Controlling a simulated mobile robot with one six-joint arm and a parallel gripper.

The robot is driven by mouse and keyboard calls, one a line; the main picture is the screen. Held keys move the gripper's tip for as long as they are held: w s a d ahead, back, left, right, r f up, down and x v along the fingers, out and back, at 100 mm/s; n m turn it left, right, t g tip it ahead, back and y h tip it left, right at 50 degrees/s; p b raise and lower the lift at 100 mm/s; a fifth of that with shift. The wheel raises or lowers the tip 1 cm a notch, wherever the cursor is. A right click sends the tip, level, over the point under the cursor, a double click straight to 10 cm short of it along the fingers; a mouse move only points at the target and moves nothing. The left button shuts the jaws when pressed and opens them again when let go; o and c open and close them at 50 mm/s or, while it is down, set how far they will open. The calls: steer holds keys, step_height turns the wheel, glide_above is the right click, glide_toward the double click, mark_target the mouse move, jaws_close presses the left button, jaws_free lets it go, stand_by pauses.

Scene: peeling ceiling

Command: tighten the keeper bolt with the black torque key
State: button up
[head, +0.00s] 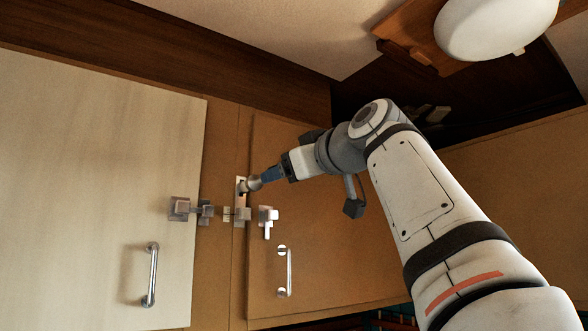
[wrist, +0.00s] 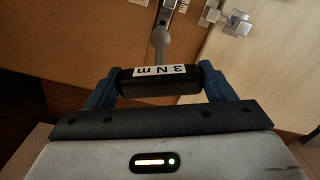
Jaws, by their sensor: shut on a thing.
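My gripper (head: 270,174) has its blue fingers closed on the black torque key (wrist: 160,87). In the wrist view the key's black handle lies crosswise between the fingers and bears a white label reading "3 N m". Its grey shaft and rounded head (wrist: 162,44) point away from me, toward a silver keeper plate (wrist: 169,6). In the head view the key's grey end (head: 254,183) is at the keeper plate (head: 240,187) on the strip between the two doors. I cannot make out the keeper bolt, and I cannot tell whether the key's end touches it.
Metal latch blocks (head: 180,208) and (head: 267,214) sit just below on both sides of the plate. A pale door (head: 80,180) with a bar handle (head: 151,275) is left, a brown door (head: 320,230) with another handle (head: 289,272) right. A white lamp (head: 490,25) hangs above my arm.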

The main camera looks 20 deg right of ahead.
steer(key=shift+p+x, duration=0.4)
steer(key=shift+x, duration=1.1)
steer(key=shift+w+a, duration=0.1)
steer(key=shift+w+a, duration=0.15)
steer(key=shift+w, duration=0.45)
steer(key=shift+w+p, duration=0.1)
steer(key=shift+p, duration=0.2)
steer(key=shift+w+a, duration=0.2)
steer(key=shift+w, duration=0.25)
steer(key=shift+s+m, duration=0.1)
steer(key=shift+m, duration=0.2)
